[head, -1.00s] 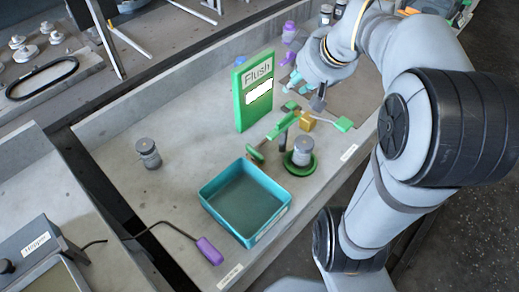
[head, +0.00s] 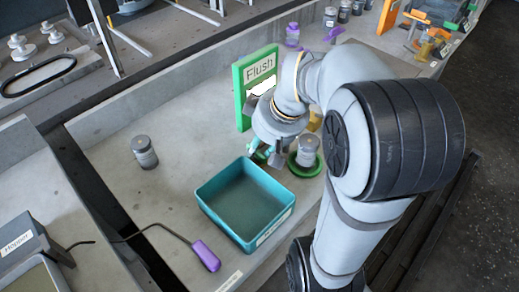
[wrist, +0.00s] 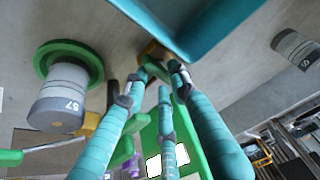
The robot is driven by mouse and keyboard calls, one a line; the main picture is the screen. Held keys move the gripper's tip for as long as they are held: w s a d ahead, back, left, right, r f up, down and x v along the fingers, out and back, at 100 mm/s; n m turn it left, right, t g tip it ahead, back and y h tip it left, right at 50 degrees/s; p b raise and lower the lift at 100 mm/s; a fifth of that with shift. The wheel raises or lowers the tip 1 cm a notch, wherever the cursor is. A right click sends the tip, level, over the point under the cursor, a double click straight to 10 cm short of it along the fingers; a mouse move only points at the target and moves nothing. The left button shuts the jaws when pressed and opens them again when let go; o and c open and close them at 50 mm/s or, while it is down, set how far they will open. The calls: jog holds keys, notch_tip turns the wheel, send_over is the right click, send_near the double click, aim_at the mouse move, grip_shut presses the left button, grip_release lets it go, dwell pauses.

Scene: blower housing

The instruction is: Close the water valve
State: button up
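My gripper (wrist: 158,85) has three teal fingers. In the wrist view they converge around a green bar with a brown-yellow end (wrist: 152,50), beside the teal tray. This may be the valve handle; I cannot tell whether the fingers press on it. In the head view my gripper (head: 268,155) is low, between the tray and the green Flush panel (head: 240,98), and hides most of the valve fittings. A yellow block (wrist: 86,124) and another green lever (wrist: 10,158) show at left in the wrist view.
The teal tray (head: 207,190) stands just in front of my gripper. A grey jar (head: 307,150) stands on a green round base (head: 312,170) close at right.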

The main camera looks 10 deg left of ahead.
jog(key=shift+a+f, duration=0.1)
jog(key=shift+f, duration=0.15)
jog(key=shift+c, duration=0.5)
grip_shut()
